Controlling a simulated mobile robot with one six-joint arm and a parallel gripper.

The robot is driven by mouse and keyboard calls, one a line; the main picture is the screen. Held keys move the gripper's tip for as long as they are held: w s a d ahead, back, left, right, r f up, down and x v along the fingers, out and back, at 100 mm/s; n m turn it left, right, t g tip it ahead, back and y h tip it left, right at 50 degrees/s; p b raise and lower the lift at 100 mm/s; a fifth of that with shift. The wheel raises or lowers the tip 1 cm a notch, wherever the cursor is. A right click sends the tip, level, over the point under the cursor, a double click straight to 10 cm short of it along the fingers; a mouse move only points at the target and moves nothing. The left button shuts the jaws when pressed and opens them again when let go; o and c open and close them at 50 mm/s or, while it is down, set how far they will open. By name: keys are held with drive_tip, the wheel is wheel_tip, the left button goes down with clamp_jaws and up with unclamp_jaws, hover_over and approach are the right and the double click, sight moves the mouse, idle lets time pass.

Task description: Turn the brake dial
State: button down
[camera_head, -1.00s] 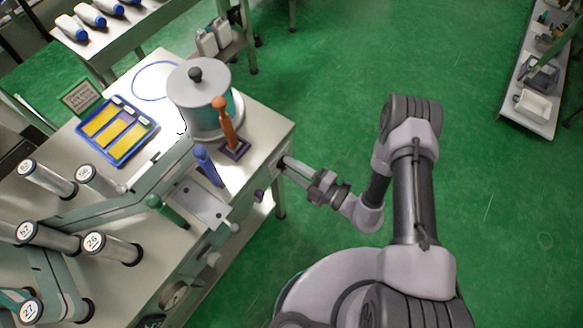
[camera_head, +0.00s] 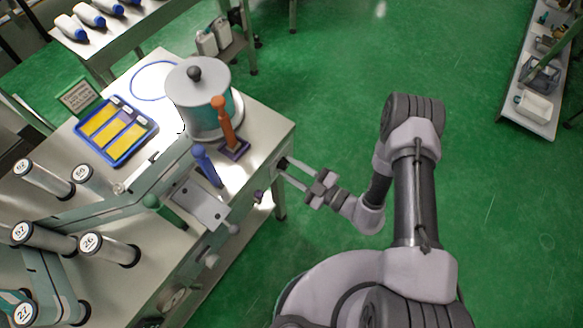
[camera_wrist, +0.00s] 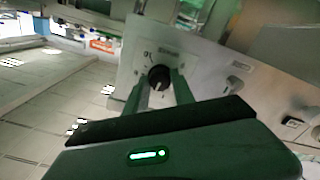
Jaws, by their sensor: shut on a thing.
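The brake dial (camera_wrist: 159,77) is a small round black knob with a light mark, set on a grey metal panel (camera_wrist: 200,62) with printed marks beside it. My gripper (camera_wrist: 158,82) has one finger on each side of the dial and is shut on it. In the head view my gripper (camera_head: 284,168) reaches the side of the bench at its right corner. The dial itself is mostly hidden there by the fingertips.
The bench (camera_head: 262,128) carries a lidded metal pot (camera_head: 198,110), an orange-handled tool (camera_head: 222,122), a blue handle (camera_head: 206,165) and a blue tray (camera_head: 150,130).

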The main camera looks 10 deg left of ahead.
idle(0.5)
drive_tip(key=c, duration=1.1)
unclamp_jaws()
drive_tip(key=shift+o, duration=0.2)
drive_tip(key=p+v, duration=0.3)
drive_tip(key=v, duration=1.4)
drive_tip(key=shift+d+p, duration=0.2)
drive_tip(key=shift+p, duration=0.2)
